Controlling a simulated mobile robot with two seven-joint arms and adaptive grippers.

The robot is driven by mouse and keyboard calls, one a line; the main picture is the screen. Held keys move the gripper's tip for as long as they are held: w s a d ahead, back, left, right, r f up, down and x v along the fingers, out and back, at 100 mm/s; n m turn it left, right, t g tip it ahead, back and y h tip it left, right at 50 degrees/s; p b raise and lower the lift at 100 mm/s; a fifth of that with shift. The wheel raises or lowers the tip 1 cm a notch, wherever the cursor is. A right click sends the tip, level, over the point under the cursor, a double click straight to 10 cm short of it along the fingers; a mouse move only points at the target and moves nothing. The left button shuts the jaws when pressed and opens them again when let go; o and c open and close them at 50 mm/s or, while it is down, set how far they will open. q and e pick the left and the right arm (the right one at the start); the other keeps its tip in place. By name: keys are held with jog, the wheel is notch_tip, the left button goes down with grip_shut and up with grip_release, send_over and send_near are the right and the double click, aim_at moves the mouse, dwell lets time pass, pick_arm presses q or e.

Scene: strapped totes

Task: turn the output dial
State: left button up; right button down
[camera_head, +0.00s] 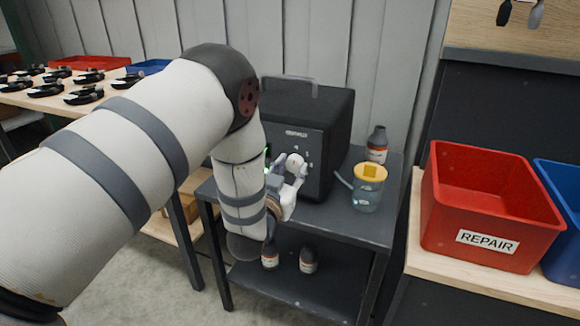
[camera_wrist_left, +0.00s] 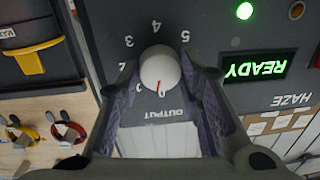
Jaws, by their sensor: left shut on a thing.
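The output dial (camera_wrist_left: 158,68) is a round white knob with a red pointer line, on the dark front panel of a black machine (camera_head: 318,110). In the left wrist view it appears upside down, with numbers around it and the word OUTPUT (camera_wrist_left: 167,114) beside it. The red line points toward the OUTPUT side, near the low end of the scale. My left gripper (camera_wrist_left: 160,73) is shut on the dial, one finger on each side. In the head view the dial (camera_head: 296,161) shows just above my left gripper (camera_head: 288,182). My right gripper is not in view.
The machine stands on a dark cart (camera_head: 345,217). Two bottles are on the lower shelf. A red REPAIR tote (camera_head: 490,185) is farther right. A green READY display (camera_wrist_left: 255,67) is lit.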

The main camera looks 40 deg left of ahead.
pick_arm(q)
jog(key=m+p, duration=0.1)
jog(key=m, duration=0.2)
jog(key=shift+m, duration=0.4)
jog(key=m+p, duration=0.1)
jog(key=m, duration=0.2)
jog(key=shift+m, duration=0.4)
jog(key=m, duration=0.3)
jog(key=shift+f+m+t+h, duration=0.15)
jog(key=shift+m+t+h, duration=0.15)
jog(key=shift+m, duration=0.1)
jog(key=shift+a+m, duration=0.1)
jog(key=shift+m, duration=1.8)
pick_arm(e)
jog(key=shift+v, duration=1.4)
pick_arm(q)
jog(key=o, duration=1.2)
jog(key=shift+c, duration=0.2)
